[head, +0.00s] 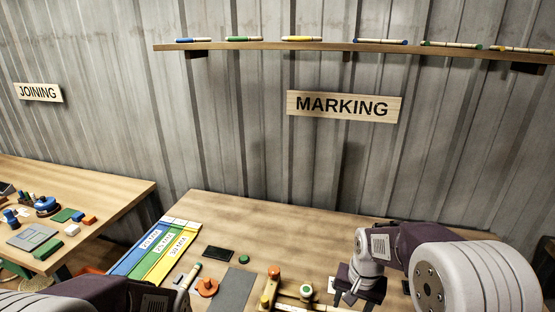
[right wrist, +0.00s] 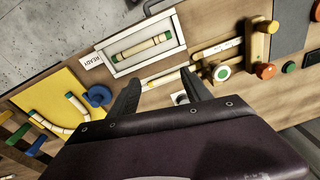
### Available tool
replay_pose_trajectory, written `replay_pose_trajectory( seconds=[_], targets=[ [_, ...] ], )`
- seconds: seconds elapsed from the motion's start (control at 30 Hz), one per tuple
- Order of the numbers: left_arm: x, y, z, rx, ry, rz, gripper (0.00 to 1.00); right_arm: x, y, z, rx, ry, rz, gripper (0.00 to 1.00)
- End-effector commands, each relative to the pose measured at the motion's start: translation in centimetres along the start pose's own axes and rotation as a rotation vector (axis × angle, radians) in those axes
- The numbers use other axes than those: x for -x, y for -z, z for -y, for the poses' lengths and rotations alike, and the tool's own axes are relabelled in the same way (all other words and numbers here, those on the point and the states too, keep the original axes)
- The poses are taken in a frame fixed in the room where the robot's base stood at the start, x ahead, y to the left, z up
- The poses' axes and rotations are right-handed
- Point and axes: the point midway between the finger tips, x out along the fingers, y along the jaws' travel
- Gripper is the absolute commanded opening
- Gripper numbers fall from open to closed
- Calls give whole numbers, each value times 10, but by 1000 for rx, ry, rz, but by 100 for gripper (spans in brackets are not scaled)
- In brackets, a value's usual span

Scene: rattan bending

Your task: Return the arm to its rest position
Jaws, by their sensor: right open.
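My right gripper (head: 357,292) is low over the marking table (head: 300,222) at the right in the head view. In the right wrist view its two dark fingers (right wrist: 160,92) are spread apart with nothing held between them. Beyond the fingertips, a thin rattan piece with a yellow band (right wrist: 163,79) lies on the table. My left arm comes in at the bottom left of the head view. Its dark wrist end, my left gripper (head: 172,293), is beside a pale stick with a green end (head: 190,276); its fingers cannot be made out, nor whether they touch the stick.
A white-framed tray (right wrist: 116,67) with a green-ended rattan piece (right wrist: 145,48) lies ahead of the right fingers, by a READY label (right wrist: 92,61). A yellow board (right wrist: 38,103) with bent rattan is left. A wooden jig (right wrist: 229,47) is right. A wall shelf (head: 300,46) holds several sticks.

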Motion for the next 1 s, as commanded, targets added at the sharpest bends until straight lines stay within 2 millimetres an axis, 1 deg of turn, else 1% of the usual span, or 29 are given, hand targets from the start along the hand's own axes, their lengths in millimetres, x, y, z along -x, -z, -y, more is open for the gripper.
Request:
replay_pose_trajectory(
  seconds=[0.03,0.17,0.3,0.4,0.5,1.0],
  targets=[
    [0,0,0,0,0,0,36,5,-15,-3,26,4,-4,57],
    [0,0,0,0,0,0,36,9,-56,-14,124,12,-8,57],
    [0,0,0,0,0,0,36,-1,-103,-32,249,11,5,57],
    [0,0,0,0,0,0,36,-13,-125,-43,344,6,26,57],
    [0,0,0,0,0,0,36,-12,-118,-39,396,13,0,57],
    [0,0,0,0,0,0,36,-12,-118,-39,396,13,2,57]
  ],
)
